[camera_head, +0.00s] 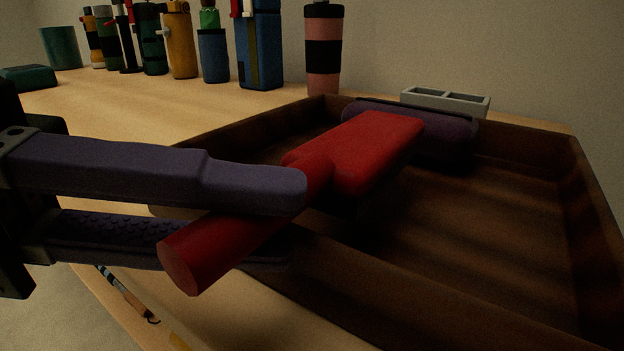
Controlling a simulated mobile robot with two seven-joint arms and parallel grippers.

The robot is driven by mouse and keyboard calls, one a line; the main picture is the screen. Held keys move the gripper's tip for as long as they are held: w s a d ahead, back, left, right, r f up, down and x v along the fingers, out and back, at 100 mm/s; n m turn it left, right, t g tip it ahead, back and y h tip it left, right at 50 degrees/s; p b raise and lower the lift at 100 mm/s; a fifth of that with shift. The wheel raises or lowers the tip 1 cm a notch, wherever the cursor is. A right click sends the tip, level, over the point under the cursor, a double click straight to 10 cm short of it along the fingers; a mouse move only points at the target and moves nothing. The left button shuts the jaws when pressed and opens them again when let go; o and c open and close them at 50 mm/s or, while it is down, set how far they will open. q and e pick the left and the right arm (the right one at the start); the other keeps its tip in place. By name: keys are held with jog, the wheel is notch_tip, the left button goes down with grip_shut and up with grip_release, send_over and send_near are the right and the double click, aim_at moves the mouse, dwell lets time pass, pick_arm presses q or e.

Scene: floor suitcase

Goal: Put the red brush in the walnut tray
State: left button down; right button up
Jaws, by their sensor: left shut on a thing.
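The red brush (365,148) has a thick block head and a round handle. My left gripper (290,225) comes in from the left and is shut on the handle, with one finger above and one below. The walnut tray (590,215) is a wide, dark brown box with low walls. The brush head shows over the tray's interior, and the handle end sticks out over the near left wall. I cannot tell whether the brush touches the tray. My right gripper is not in view.
A dark purple object (452,142) lies in the tray's far end. A grey divided holder (445,101) stands behind the tray. A pink and black cylinder (323,50) and several bottles line the back. The tray's right part is clear.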

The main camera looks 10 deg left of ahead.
pick_arm(q)
jog(key=shift+f, duration=0.4)
jog(key=c, duration=0.7)
grip_release()
jog(key=shift+r+p, duration=0.35)
jog(key=shift+r, duration=0.35)
jog(key=shift+s+a, duration=0.1)
jog(key=shift+a, duration=0.25)
jog(key=p+v, duration=0.1)
jog(key=v, duration=1)
jog(key=s+f+m+g+y, duration=0.1)
jog(key=s+f+m+y, duration=0.1)
jog(key=f+y, duration=0.5)
jog(key=s+f+m+y, duration=0.2)
jog(key=f+y, duration=0.5)
jog(key=f, duration=0.6)
jog(key=shift+d+g+y, duration=0.2)
jog(key=shift+g+y, duration=0.2)
